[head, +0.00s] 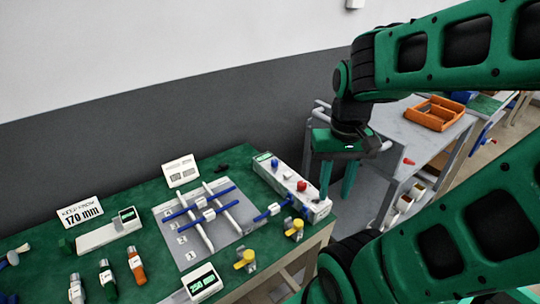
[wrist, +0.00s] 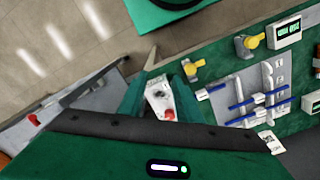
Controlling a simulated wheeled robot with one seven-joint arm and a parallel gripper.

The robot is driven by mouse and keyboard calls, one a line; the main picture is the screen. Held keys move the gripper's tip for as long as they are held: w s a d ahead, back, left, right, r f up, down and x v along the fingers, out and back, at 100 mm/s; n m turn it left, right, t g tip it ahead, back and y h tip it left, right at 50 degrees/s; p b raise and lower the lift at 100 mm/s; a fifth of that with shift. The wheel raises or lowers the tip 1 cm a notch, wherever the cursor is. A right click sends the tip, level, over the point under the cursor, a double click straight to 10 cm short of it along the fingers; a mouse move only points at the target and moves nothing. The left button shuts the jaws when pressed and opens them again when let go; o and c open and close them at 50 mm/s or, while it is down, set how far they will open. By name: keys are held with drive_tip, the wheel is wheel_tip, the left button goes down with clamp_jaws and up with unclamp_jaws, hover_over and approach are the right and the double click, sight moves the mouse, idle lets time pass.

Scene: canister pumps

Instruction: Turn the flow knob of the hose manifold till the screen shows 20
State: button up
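The long white box at the right edge of the green bench, which looks like the hose manifold (head: 285,176), carries a blue knob (head: 274,163) and a red knob (head: 302,186). A small greenish patch at its far end may be its screen; no number is readable. Which knob sets flow I cannot tell. My gripper (head: 337,190) hangs beside the box's near right end, its two green fingers apart and empty. In the wrist view the box (wrist: 157,91) and red knob (wrist: 169,114) show between the fingers (wrist: 160,80); contact is not visible.
A grey plate (head: 183,247) with blue and white bars lies left of the box. Yellow-handled valves (head: 245,260) (head: 295,228) and a display reading about 250 (head: 203,284) stand near the front. A grey cart (head: 400,135) with an orange tray (head: 438,113) stands right.

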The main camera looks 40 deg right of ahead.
drive_tip(key=shift+o, duration=1)
drive_tip(key=n, duration=0.9)
hover_over(274, 160)
wheel_tip(274, 160, down, 10)
drive_tip(key=shift+r, duration=0.25)
clamp_jaws()
